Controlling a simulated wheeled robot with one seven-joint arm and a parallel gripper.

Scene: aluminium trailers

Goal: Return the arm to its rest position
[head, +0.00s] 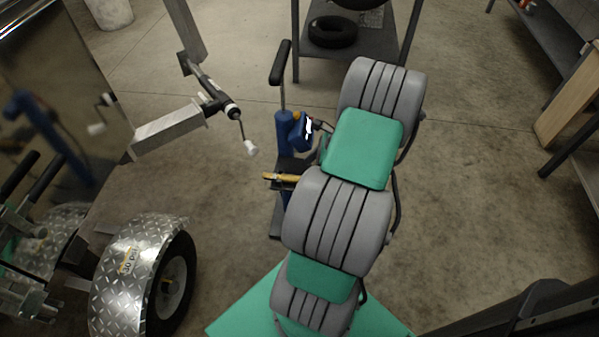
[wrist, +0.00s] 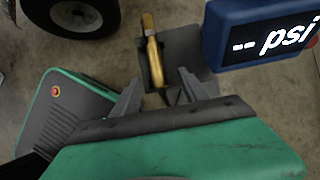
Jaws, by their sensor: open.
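My gripper (wrist: 160,78) is open and empty at the lower middle of the wrist view, its two grey fingers apart. A brass air chuck (wrist: 152,52) rests on a dark holder (wrist: 188,50) just past the fingertips, its near end lying between them in the picture. I cannot tell the height gap. In the head view the chuck (head: 282,177) sticks out to the left from behind my arm. My grey and green arm (head: 335,220) reaches up the middle of the head view, bent over the stand. My gripper is hidden there behind the arm.
A blue gauge (wrist: 262,35) reading "-- psi" stands close beside the gripper, on a blue stand (head: 284,135). A trailer with a diamond-plate fender (head: 128,265) and tyre (head: 172,285) is at left. A shelf holds a tyre (head: 332,32) behind.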

